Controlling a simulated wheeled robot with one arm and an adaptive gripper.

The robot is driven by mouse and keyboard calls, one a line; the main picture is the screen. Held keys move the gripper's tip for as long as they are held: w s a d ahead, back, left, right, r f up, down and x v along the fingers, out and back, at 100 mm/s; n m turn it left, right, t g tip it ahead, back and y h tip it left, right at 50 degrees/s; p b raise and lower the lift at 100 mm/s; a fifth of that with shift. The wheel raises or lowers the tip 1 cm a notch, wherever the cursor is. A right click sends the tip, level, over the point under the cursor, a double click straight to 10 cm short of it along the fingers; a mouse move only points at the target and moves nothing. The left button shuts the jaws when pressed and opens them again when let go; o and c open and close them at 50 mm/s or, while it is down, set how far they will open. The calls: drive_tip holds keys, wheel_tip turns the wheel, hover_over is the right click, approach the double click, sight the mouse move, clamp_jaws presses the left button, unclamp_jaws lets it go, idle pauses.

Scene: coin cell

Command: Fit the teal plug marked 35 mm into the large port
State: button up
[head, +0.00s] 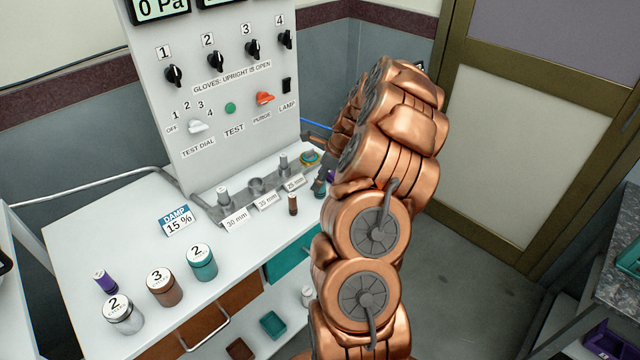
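My copper arm covers the middle of the head view, and my gripper is mostly hidden behind it. A small dark teal-grey part (320,187) shows at the arm's left edge; I cannot tell whether it is a gripper finger or something else. A grey rack (208,206) on the white bench carries labels for 30 mm, 35 mm and 25 mm. Grey pegs stand behind the 30 mm and 25 mm labels; the 35 mm place (256,186) looks lower. A small teal and gold round thing (310,158) sits at the rack's right end. I cannot make out the 35 mm plug or the large port.
A small brown cylinder (293,205) stands before the rack. A silver jar (124,315), a copper jar (164,288), a teal jar (202,262) and a purple cylinder (105,281) stand at the bench's front left. A control panel (217,100) rises behind.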

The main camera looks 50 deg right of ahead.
drive_tip(key=shift+f, duration=0.15)
drive_tip(key=c, duration=1.2)
drive_tip(key=shift+w, duration=0.1)
